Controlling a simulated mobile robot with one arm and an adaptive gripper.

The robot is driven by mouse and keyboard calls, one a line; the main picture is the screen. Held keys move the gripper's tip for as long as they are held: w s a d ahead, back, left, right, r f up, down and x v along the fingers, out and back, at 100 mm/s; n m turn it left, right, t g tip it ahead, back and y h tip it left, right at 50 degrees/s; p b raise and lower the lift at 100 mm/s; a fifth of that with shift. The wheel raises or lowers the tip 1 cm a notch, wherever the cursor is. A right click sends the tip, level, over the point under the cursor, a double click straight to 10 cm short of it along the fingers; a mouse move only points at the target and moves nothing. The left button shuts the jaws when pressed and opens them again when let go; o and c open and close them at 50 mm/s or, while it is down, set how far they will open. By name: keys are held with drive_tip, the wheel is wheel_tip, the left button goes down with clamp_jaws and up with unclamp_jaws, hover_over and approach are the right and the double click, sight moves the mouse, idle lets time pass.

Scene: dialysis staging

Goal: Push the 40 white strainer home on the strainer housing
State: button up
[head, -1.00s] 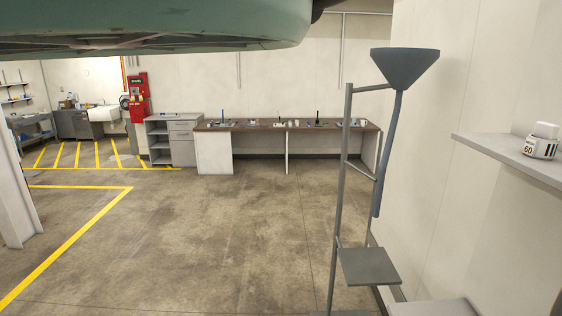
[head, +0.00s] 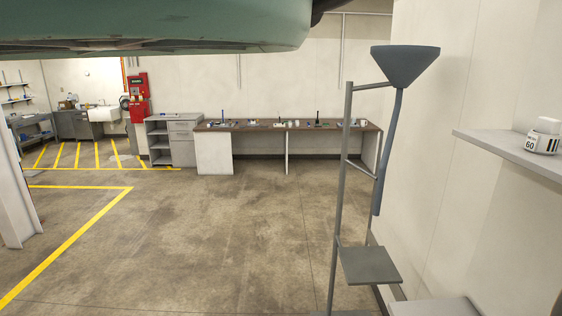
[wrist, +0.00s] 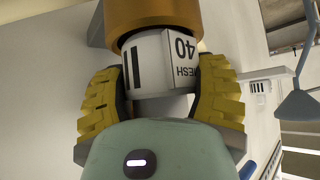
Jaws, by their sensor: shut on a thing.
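In the wrist view, my gripper (wrist: 157,85) is shut on the white 40 strainer (wrist: 148,62), with one yellow ribbed finger on each side of it. Its label reads MESH 40 and it carries black bars. A brass-coloured cylinder, apparently the strainer housing (wrist: 155,18), is right at the strainer's far end, in line with it. The strainer's end meets or sits just inside the rim; I cannot tell how deep. The head view shows neither the gripper, the 40 strainer nor the housing.
A white 60 strainer (head: 543,142) stands on a wall shelf (head: 510,152) at the right. A grey funnel (head: 405,66) on a stand with a small plate (head: 369,266) is left of it. A long bench (head: 290,127) lines the back wall. The middle floor is clear.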

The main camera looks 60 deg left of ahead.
drive_tip(key=shift+d+f+b, duration=0.1)
drive_tip(key=shift+f+b, duration=0.7)
drive_tip(key=shift+f, duration=0.1)
drive_tip(key=o, duration=1.3)
drive_tip(key=v, duration=0.7)
drive_tip(key=shift+s+r, duration=0.2)
